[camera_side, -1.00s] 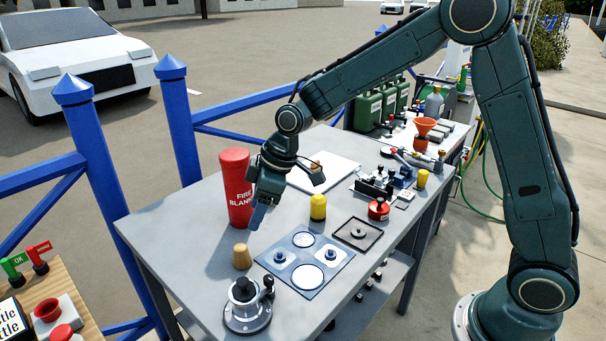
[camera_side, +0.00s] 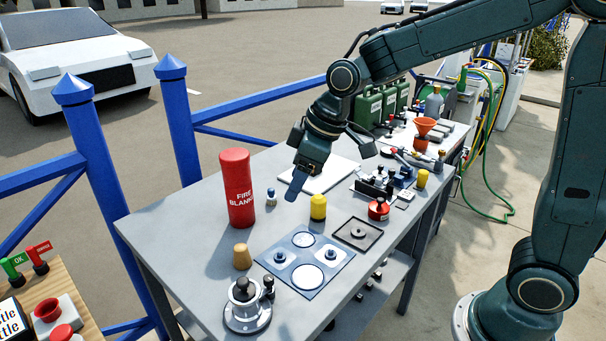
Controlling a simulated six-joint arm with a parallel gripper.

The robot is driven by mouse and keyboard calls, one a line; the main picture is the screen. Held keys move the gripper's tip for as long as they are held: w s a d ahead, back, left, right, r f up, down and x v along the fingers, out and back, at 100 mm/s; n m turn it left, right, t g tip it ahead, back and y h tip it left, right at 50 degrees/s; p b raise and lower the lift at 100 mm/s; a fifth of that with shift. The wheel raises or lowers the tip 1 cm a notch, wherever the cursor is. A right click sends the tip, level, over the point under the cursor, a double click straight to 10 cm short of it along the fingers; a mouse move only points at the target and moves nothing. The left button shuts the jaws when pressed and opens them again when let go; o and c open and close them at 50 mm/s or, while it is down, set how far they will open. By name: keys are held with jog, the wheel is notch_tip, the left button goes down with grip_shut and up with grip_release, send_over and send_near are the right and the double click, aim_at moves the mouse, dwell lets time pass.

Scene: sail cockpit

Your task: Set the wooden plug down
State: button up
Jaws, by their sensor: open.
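The wooden plug (camera_side: 242,256) is a small tan tapered piece. It stands on the grey table (camera_side: 190,222) near the left edge, between the red fire blanket cylinder and the silver winch-like fitting. Nothing holds it. My gripper (camera_side: 294,192) is open and empty. It hangs above the table, up and to the right of the plug and well apart from it, over the area by the white board. The gap between its fingers is hard to make out from this side.
A red fire blanket cylinder (camera_side: 237,190) stands behind the plug. The silver winch (camera_side: 246,306) is in front of it, and a blue-grey mat (camera_side: 283,277) with round fittings lies to the right. A yellow-topped piece (camera_side: 318,208) stands below my gripper. A small blue-topped piece (camera_side: 271,198) stands beside the cylinder.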

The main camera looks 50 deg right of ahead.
jog(key=s+d+r+m+h, duration=0.1)
jog(key=s+d+r+m, duration=0.1)
jog(key=s, duration=0.9)
jog(key=s+d+r+m+t+h, duration=0.1)
jog(key=s+d+r+m, duration=0.2)
jog(key=s, duration=0.8)
jog(key=shift+s+d+m+t, duration=0.2)
jog(key=shift+d+m+t, duration=0.1)
jog(key=shift+d+m, duration=0.65)
